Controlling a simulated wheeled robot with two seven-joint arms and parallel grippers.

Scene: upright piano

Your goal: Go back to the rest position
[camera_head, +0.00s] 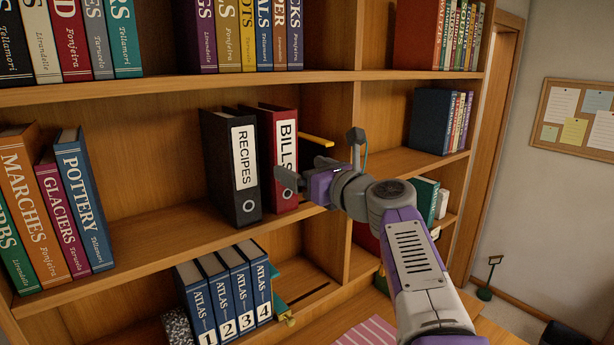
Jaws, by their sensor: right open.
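My right gripper (320,163) is open, in front of the middle shelf, with its arm coming in from the lower right. One finger overlaps the lower part of the red BILLS binder (285,140) in the picture; I cannot tell whether they touch. The other finger stands to the right, in front of a dark gap in the shelf. Nothing shows held between the fingers. The black RECIPES binder (228,160) stands upright left of the BILLS binder. My left gripper is not in view.
The wooden bookcase (150,225) fills most of the view. Blue ATLAS volumes (230,290) stand on the lower shelf. Books (50,205) lean at the left. A yellow-edged item (318,140) lies behind my gripper. A pinboard (575,118) hangs on the right wall.

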